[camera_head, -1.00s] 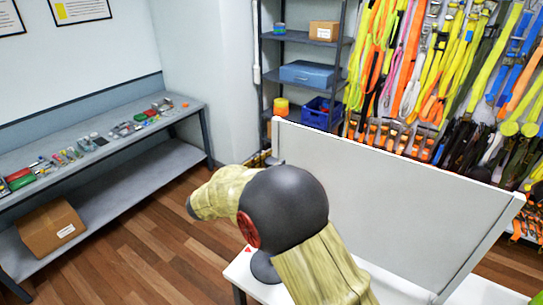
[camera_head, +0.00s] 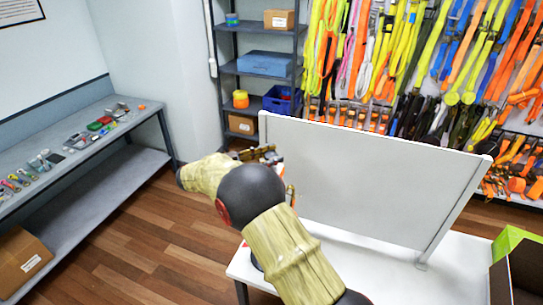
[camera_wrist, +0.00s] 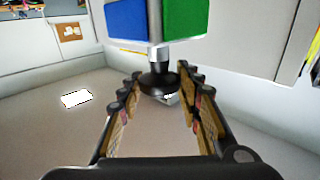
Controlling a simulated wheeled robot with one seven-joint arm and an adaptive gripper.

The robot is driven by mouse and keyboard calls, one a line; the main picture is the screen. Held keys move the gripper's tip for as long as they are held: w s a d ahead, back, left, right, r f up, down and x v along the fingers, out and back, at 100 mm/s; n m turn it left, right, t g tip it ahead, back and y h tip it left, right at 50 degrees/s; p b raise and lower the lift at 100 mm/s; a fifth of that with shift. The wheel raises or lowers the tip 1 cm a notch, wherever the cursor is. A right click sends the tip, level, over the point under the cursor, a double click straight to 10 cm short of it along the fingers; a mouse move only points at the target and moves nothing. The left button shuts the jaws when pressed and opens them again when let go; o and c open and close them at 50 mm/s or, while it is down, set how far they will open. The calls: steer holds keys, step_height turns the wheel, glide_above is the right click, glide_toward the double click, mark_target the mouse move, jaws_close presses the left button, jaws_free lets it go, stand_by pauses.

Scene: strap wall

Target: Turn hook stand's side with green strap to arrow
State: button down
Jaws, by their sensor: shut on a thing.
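The hook stand shows in the wrist view as a silver post with a dark round collar (camera_wrist: 158,80). A blue panel (camera_wrist: 127,19) hangs left of the post and a green strap panel (camera_wrist: 186,18) right of it; their tops are cut off. My gripper (camera_wrist: 160,76) has one finger on each side of the collar and is shut on the stand. In the head view my arm hides most of the stand.
A tall grey-white panel (camera_head: 365,180) stands on the table right of my gripper. A green and dark box (camera_head: 508,240) is at the far right. A shelf, a strap wall and a bench (camera_head: 95,150) with small items stand around.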

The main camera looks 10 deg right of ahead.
stand_by(0.4)
steer(key=c, duration=1.4)
jaws_free()
steer(key=shift+o, duration=0.7)
steer(key=shift+a, duration=0.1)
steer(key=s+a, duration=0.2)
steer(key=a, duration=0.9)
steer(key=shift+a, duration=0.35)
steer(key=shift+w, duration=0.1)
